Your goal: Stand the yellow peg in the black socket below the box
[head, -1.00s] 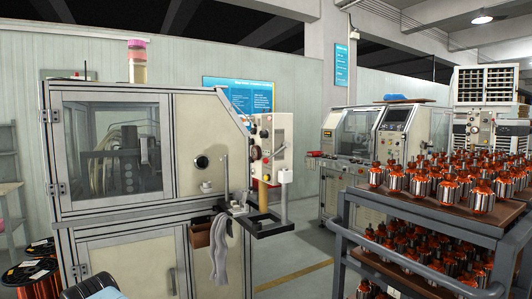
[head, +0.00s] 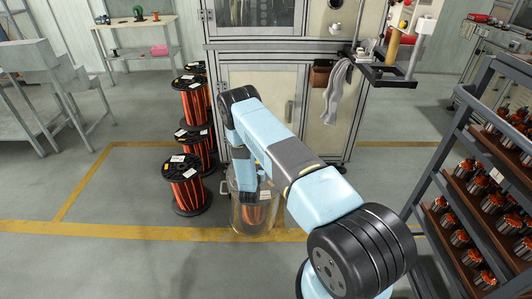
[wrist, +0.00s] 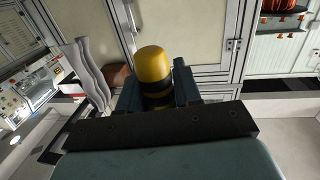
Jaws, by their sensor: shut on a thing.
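The yellow peg, with black bands, shows in the wrist view (wrist: 153,64). My gripper (wrist: 156,88) is shut on it, one dark finger on each side, and its rounded yellow end sticks out past the fingers. In the head view my arm reaches forward and bends down in front of the machine cabinet; the peg and fingertips cannot be made out there. A black tray-like bracket (head: 392,81) juts from the cabinet at the upper right, with a tan upright cylinder (head: 393,43) on it. I cannot pick out the black socket clearly, and the box above is cut off.
Copper wire spools (head: 185,188) stand left of my arm. A clear cylinder (head: 243,222) stands on the floor below its bend. A grey cloth (head: 336,88) hangs beside a brown holder (head: 320,76). A rack of armatures (head: 470,195) stands at right. Floor between rack and cabinet is free.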

